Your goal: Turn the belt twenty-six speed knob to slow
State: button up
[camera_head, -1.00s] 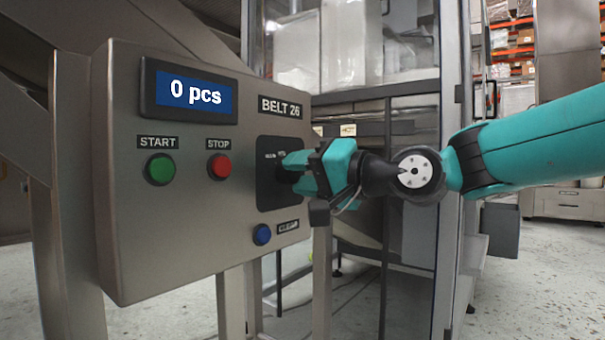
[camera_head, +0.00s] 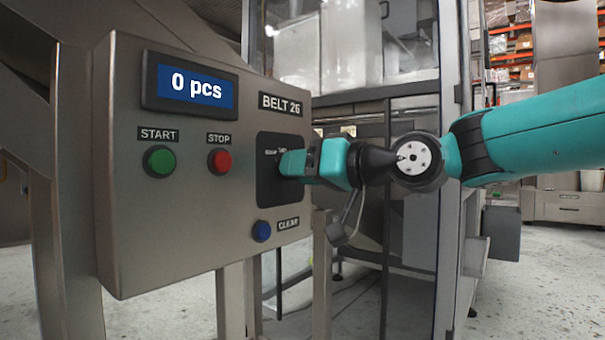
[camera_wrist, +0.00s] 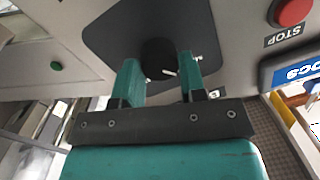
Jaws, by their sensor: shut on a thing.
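The black speed knob (camera_wrist: 158,58) sits on a dark plate (camera_head: 268,190) at the panel's right side. My gripper (camera_wrist: 158,72) is shut on the knob, with one teal finger on each side of it.
A green START button (camera_head: 159,162), a red STOP button (camera_head: 220,161) and a blue CLEAR button (camera_head: 261,231) are on the same panel. The display (camera_head: 191,87) reads 0 pcs. A framed machine (camera_head: 450,150) stands close behind my arm.

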jog(key=shift+n, duration=0.6)
jog(key=o, duration=0.9)
jog(key=p+v, duration=0.4)
jog(key=v, duration=1.3)
jog(key=shift+s+d, duration=0.15)
jog(key=shift+s, duration=0.05)
